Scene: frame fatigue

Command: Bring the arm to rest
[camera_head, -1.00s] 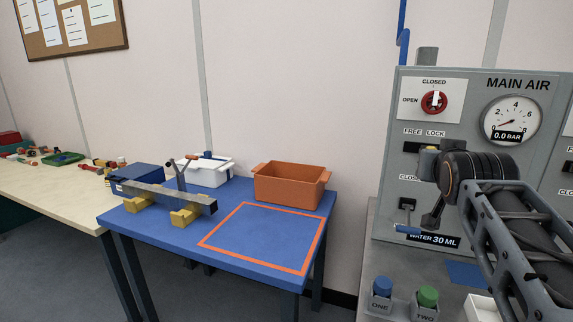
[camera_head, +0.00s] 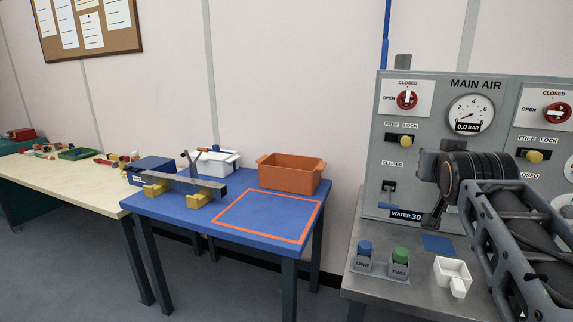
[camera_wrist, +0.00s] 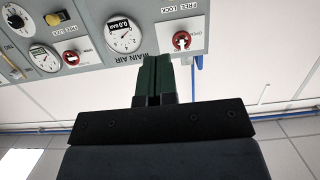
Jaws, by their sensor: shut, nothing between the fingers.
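My arm (camera_head: 505,230) reaches in from the lower right of the head view, in front of the grey MAIN AIR panel (camera_head: 432,90). Its dark wrist end is bent there and largely hides the fingers. In the wrist view my gripper (camera_wrist: 153,62) shows dark green fingers together, with nothing between them. They point toward the panel, which appears upside down at the top. I cannot tell the exact gap to the panel, but no contact is visible.
A grey bench (camera_head: 370,282) below my arm holds blue and green capped holders and a white scoop (camera_head: 452,272). Left stands a blue table (camera_head: 250,240) with an orange bin (camera_head: 292,175), a grey bar and an orange-outlined square. Floor shows between table and bench.

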